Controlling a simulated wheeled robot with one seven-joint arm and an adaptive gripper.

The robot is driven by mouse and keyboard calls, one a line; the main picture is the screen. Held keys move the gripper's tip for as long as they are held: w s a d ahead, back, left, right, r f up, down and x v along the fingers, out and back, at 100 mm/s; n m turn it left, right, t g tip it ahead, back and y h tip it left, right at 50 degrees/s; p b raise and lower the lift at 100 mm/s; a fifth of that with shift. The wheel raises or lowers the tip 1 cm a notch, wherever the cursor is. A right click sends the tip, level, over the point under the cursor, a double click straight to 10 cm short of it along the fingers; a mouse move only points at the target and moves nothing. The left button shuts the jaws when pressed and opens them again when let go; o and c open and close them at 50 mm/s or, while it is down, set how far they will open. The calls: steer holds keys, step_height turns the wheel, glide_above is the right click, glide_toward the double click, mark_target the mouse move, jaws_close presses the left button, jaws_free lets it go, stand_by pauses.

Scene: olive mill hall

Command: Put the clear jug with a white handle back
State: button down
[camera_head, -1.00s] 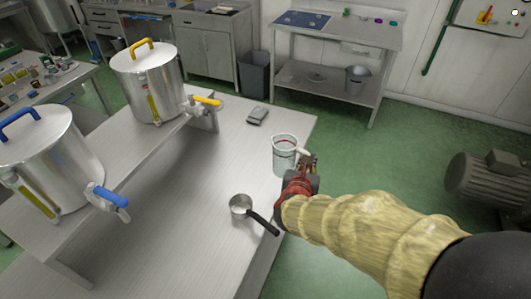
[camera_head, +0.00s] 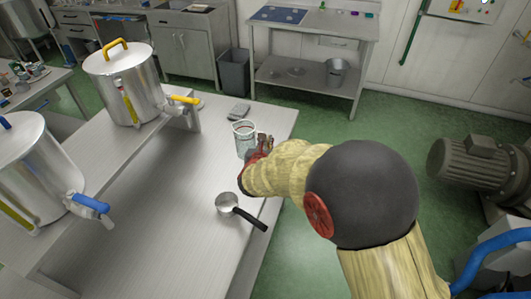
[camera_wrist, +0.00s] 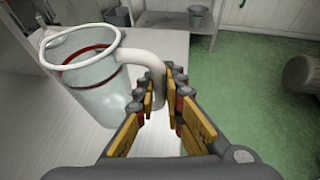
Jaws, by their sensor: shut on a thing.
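The clear jug (camera_head: 244,138) has a white handle and a red line below its rim. It is upright at the right edge of the grey table, beyond the saucepan. It also shows in the wrist view (camera_wrist: 92,85), at the left, with its handle (camera_wrist: 150,66) reaching between my fingers. My gripper (camera_head: 264,146) is shut on the handle from the right side; in the wrist view its fingers (camera_wrist: 165,95) close around the handle's lower part. I cannot tell whether the jug's base touches the table.
A grey device (camera_head: 239,111) lies just beyond the jug. Two steel tanks, one with yellow fittings (camera_head: 124,82), one with blue (camera_head: 35,165), stand on a raised shelf at left. Green floor lies right.

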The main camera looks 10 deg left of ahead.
steer(key=shift+w+a+f+b, duration=0.2)
steer(key=shift+w+f+b, duration=0.1)
steer(key=shift+w+f, duration=0.75)
steer(key=shift+s+f+b, duration=0.15)
steer(key=shift+f+b, duration=0.45)
steer(key=shift+f, duration=0.8)
steer(key=shift+f, duration=0.2)
steer(key=c, duration=1.9)
jaws_free()
steer(key=shift+r, duration=0.2)
steer(key=p+v, duration=0.2)
steer(key=v, duration=1)
steer(key=shift+p, duration=0.3)
